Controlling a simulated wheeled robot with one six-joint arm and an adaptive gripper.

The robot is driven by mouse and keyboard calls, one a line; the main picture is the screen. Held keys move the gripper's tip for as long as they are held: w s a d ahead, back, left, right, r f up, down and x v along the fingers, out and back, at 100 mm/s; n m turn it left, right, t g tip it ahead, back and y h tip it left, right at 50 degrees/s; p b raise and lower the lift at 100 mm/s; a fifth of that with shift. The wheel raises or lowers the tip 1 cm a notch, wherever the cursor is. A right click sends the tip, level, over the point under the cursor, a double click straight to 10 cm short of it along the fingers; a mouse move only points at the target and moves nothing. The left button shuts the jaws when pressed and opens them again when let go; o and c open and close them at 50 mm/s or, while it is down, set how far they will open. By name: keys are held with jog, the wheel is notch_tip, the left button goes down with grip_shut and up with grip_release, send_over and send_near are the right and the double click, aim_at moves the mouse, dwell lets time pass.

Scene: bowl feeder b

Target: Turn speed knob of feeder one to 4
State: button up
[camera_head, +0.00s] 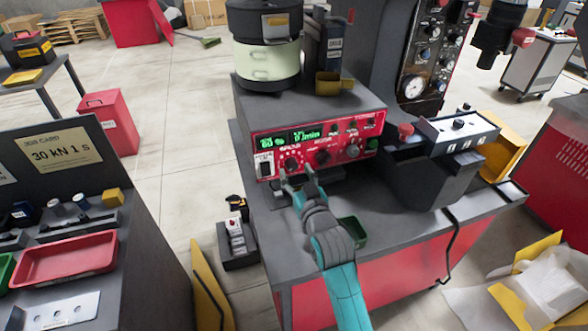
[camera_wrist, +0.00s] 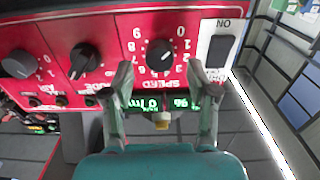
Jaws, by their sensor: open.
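The speed knob (camera_wrist: 159,54) is a black round knob on a red panel, ringed by white numbers, seen upside down in the wrist view. I cannot clearly read where its pointer stands. In the head view the knob (camera_head: 291,163) is at the left of the red control panel (camera_head: 338,145), below the bowl feeder (camera_head: 266,60). My gripper (camera_wrist: 160,68) is open, with one finger to each side of the knob and nothing held. I cannot tell whether the fingers touch it. My gripper (camera_head: 297,178) is in front of the panel in the head view.
A dark switch (camera_wrist: 219,50) sits beside the knob. Other black knobs (camera_wrist: 84,60) line the panel, close to one finger. Green displays (camera_head: 305,135) show above the knobs. A small green bin (camera_head: 353,232) stands on the bench near my arm.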

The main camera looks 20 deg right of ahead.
jog(key=shift+w, duration=1.1)
grip_shut()
jog(key=shift+m, duration=0.3)
